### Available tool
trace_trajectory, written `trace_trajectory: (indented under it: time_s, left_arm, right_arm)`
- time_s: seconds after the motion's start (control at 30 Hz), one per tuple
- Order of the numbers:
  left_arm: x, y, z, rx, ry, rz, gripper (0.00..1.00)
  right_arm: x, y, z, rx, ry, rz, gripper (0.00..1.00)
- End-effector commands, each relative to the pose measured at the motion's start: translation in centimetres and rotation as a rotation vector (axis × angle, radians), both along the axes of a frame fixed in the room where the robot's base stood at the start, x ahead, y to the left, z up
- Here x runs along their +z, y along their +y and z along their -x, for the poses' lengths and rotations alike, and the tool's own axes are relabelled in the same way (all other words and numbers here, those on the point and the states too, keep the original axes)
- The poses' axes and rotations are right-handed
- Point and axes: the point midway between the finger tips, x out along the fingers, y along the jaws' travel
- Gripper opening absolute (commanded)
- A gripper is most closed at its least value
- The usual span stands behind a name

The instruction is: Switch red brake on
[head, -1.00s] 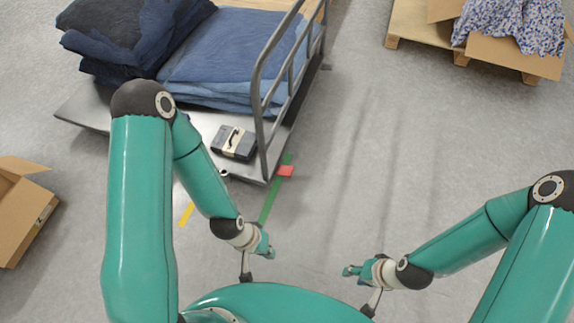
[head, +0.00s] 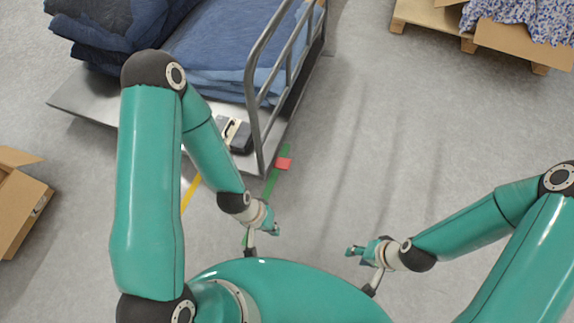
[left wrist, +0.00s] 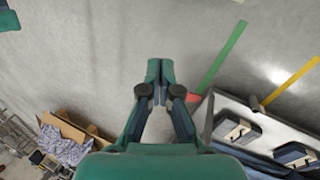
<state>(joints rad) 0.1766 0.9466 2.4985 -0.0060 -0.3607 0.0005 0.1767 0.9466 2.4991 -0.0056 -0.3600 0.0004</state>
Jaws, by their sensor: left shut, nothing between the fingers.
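The red brake (head: 283,163) is a small flat red piece beside the near right corner of the metal cart (head: 95,104), over a green floor strip (head: 272,187). In the left wrist view, the red piece (left wrist: 194,98) shows partly, just right of the fingers and next to the cart edge. My left gripper (head: 276,229) is shut and empty, below the brake in the head view and apart from it. Its closed fingertips (left wrist: 160,70) show in the left wrist view. My right gripper (head: 350,251) is apart from the cart at lower right; its finger gap is too small to judge.
The cart carries folded blue fabric (head: 215,60) and a dark box-shaped device (head: 236,133), with a grey rail (head: 252,85) along its right side. An open carton (head: 20,212) stands at left. A pallet (head: 425,18) is at upper right. Floor right of the cart is clear.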

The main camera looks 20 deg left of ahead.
Motion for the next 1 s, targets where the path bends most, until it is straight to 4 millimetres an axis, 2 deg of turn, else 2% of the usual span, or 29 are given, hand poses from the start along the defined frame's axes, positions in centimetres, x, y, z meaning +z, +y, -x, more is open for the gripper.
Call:
trace_trajectory:
  time_s: [0.17,0.27,0.37,0.5,0.7,0.9,1.0]
  left_arm:
    - [-3.3,0.3,-2.1,0.012,-0.056,-0.004,0.00]
    - [-7.2,0.5,-5.0,0.027,-0.133,-0.011,0.00]
    - [-12.1,1.3,-8.9,0.048,-0.243,-0.022,0.00]
    - [-19.4,2.8,-15.2,0.082,-0.433,-0.045,0.00]
    - [-28.2,5.6,-23.3,0.131,-0.711,-0.085,0.00]
    - [-35.3,8.7,-29.4,0.170,-0.976,-0.130,0.00]
    - [-37.6,10.0,-31.4,0.184,-1.086,-0.149,0.00]
  right_arm:
    - [-2.5,0.0,0.0,0.000,0.000,0.000,0.40]
    - [-5.4,0.0,0.0,0.000,0.000,0.000,0.40]
    - [-9.2,0.0,0.0,0.000,0.000,0.000,0.40]
    - [-15.1,0.0,0.0,0.000,0.000,0.000,0.40]
    - [-23.2,0.0,0.0,0.000,0.000,0.000,0.40]
    - [-30.7,0.0,0.0,0.000,0.000,0.000,0.40]
    - [-33.6,0.0,0.0,0.000,0.000,0.000,0.40]
